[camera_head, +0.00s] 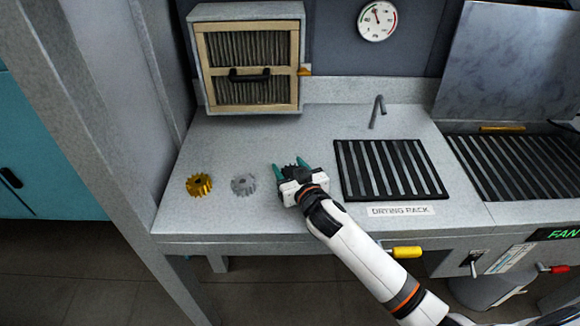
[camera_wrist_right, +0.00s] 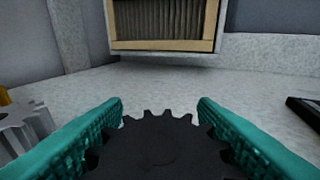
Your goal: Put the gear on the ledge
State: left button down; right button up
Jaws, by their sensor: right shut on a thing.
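My right gripper (camera_head: 292,171) is over the grey counter, left of the drying rack, with its green fingers pointing to the back. It is shut on a black gear (camera_wrist_right: 160,150), which sits between the fingers in the right wrist view; I cannot tell whether the gear touches the counter. A gold gear (camera_head: 199,185) and a silver gear (camera_head: 243,184) lie on the counter to the left. The silver gear also shows at the left edge of the wrist view (camera_wrist_right: 22,128). A raised grey ledge (camera_head: 345,90) runs along the back of the counter. My left gripper is out of view.
A framed filter box (camera_head: 250,87) with a black handle stands at the back left. A black slatted drying rack (camera_head: 390,169) lies to the right, with a bent metal rod (camera_head: 377,110) behind it. The counter (camera_head: 228,140) behind the gears is clear.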

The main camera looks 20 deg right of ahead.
jog(key=shift+f, duration=0.3)
dwell(0.5)
jog(key=o, duration=1.6)
jog(key=shift+o, duration=0.7)
jog(key=shift+f, duration=0.15)
jog(key=shift+s, duration=0.1)
jog(key=shift+s+d+r+p, duration=0.15)
jog(key=shift+s+p, duration=0.1)
jog(key=shift+s, duration=0.35)
jog(key=shift+s+a+r+p, duration=0.1)
jog(key=shift+s+r+p, duration=0.1)
jog(key=shift+s, duration=0.35)
jog(key=shift+s+d+r+p, duration=0.15)
jog(key=shift+s+p, duration=0.25)
jog(key=shift+s, duration=0.7)
jog(key=shift+s+d+r+p, duration=0.1)
jog(key=shift+s+p, duration=0.25)
jog(key=shift+s, duration=0.8)
